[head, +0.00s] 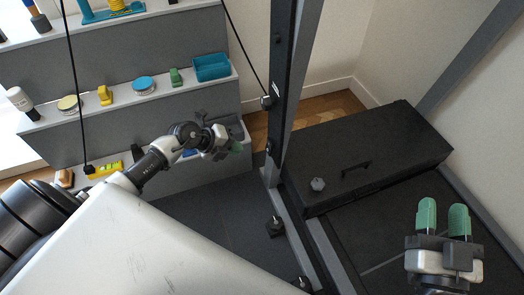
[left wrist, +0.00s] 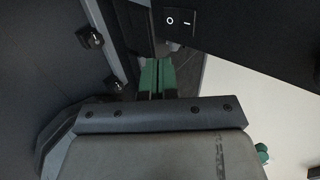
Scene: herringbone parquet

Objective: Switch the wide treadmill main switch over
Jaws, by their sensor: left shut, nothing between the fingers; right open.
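The main switch (left wrist: 180,21) is a black rocker marked O and I, on a dark panel (left wrist: 245,30) at the top of the left wrist view. I cannot tell which side is pressed in. My left gripper (head: 237,148) is shut and empty beside the grey upright in the head view. In the left wrist view its green fingertips (left wrist: 157,62) are together, just below and left of the switch, apart from it in the picture. I cannot make out the switch in the head view. My right gripper (head: 443,203) is open and empty at the lower right.
A dark grey upright (head: 283,90) stands right of my left gripper. Stepped grey shelves (head: 150,50) with small objects, including a teal bin (head: 211,67), stand at the left. Black cables hang there.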

